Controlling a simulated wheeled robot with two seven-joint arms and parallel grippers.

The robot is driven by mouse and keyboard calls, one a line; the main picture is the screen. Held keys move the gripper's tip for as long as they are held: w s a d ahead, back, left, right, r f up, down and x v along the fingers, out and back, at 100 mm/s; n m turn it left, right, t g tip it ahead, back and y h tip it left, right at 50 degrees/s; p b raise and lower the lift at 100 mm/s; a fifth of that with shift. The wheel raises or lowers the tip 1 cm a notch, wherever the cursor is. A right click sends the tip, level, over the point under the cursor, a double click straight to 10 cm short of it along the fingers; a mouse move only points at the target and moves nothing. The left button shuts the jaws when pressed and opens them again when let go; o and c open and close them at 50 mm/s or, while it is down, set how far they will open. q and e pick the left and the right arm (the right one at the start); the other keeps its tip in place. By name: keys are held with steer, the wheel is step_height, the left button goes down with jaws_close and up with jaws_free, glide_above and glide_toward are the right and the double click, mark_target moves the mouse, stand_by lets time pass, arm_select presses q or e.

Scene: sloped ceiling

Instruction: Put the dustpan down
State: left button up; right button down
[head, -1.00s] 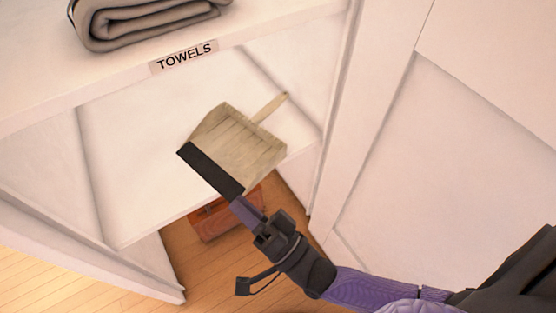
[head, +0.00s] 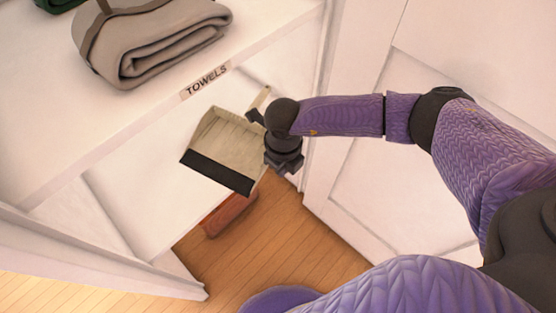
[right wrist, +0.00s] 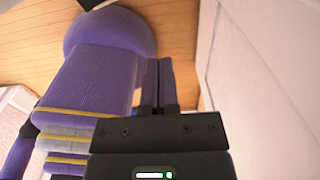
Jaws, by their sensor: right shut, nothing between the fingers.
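The beige dustpan (head: 225,136) with a black lip lies on the lower white shelf (head: 165,190), under the shelf labelled TOWELS. Its lip faces the front and reaches out past the shelf's front edge. Its light handle points to the back right and is partly hidden by my right wrist. My right gripper (head: 287,168) is just right of the dustpan; I cannot tell whether it touches. In the right wrist view its fingers (right wrist: 157,82) are together with nothing between them. The dustpan does not show there. My left gripper is out of view.
A rolled grey towel (head: 160,45) lies on the upper shelf, with something dark green behind it. A reddish-brown object (head: 230,213) stands on the wooden floor under the lower shelf. A white panelled door (head: 350,185) is close on the right. Open floor shows in front.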

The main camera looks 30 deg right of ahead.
arm_select(q)
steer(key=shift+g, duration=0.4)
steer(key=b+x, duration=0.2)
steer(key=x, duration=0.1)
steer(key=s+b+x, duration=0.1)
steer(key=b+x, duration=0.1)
steer(key=b, duration=0.1)
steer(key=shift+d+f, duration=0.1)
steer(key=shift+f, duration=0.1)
arm_select(e)
steer(key=w+a+f, duration=0.1)
steer(key=w+f, duration=0.2)
steer(key=f, duration=0.1)
steer(key=shift+w+a+f, duration=0.2)
steer(key=shift+w+f, duration=0.2)
